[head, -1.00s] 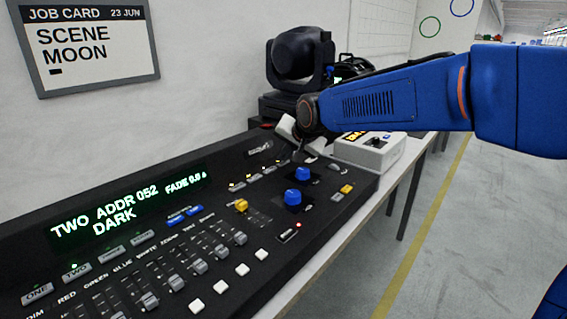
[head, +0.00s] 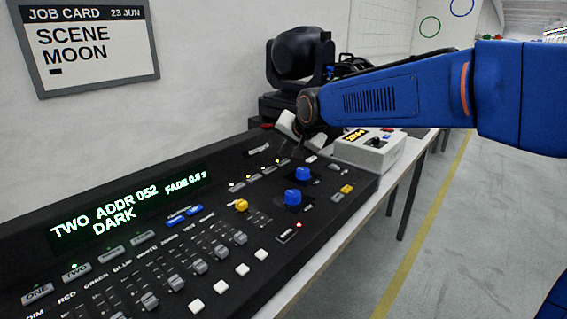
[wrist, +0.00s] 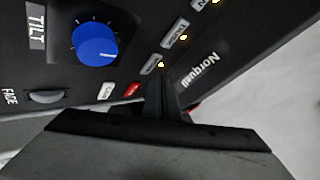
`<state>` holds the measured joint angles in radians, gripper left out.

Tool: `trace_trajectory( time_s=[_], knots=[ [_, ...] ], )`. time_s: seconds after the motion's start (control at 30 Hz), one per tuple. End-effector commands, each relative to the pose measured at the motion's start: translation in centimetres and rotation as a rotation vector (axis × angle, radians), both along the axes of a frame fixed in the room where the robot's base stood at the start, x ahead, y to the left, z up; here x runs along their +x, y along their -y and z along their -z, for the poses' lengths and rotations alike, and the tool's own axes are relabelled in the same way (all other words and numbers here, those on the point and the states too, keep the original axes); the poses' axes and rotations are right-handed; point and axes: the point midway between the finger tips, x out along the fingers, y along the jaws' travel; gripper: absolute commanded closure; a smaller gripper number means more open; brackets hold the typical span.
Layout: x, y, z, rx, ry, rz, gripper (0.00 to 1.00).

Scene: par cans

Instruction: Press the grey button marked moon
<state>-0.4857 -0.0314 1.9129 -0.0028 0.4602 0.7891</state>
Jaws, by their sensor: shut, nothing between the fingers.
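A row of small grey buttons with amber lights lies toward the back of the black console (head: 330,215). One grey button (head: 269,170) shows in the head view, but its label is too small to read. In the wrist view a labelled grey button (wrist: 177,31) lies just beyond my fingertips, its lettering blurred. I cannot tell for sure which button is marked moon. My gripper (head: 299,150) is shut and empty, pointing down at the far end of this row. In the wrist view its fingertips (wrist: 161,79) partly hide the nearest button; contact cannot be told.
The display (head: 130,212) reads TWO ADDR 052 DARK. A job card (head: 85,45) on the wall reads SCENE MOON. Blue knobs (head: 293,197) stand right of the row. A white box (head: 370,150) and a dark lamp (head: 300,60) stand behind my gripper.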

Motion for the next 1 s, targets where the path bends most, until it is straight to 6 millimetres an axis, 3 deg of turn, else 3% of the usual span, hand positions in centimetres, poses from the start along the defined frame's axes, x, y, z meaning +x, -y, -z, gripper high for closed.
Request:
trace_trajectory(
  time_s=[0.4, 1.0],
  knots=[
    [0.0, 0.0, -0.5, 0.001, 0.000, -0.001, 1.00],
    [0.0, 0.0, -5.0, 0.001, 0.001, 0.000, 1.00]
  ],
)
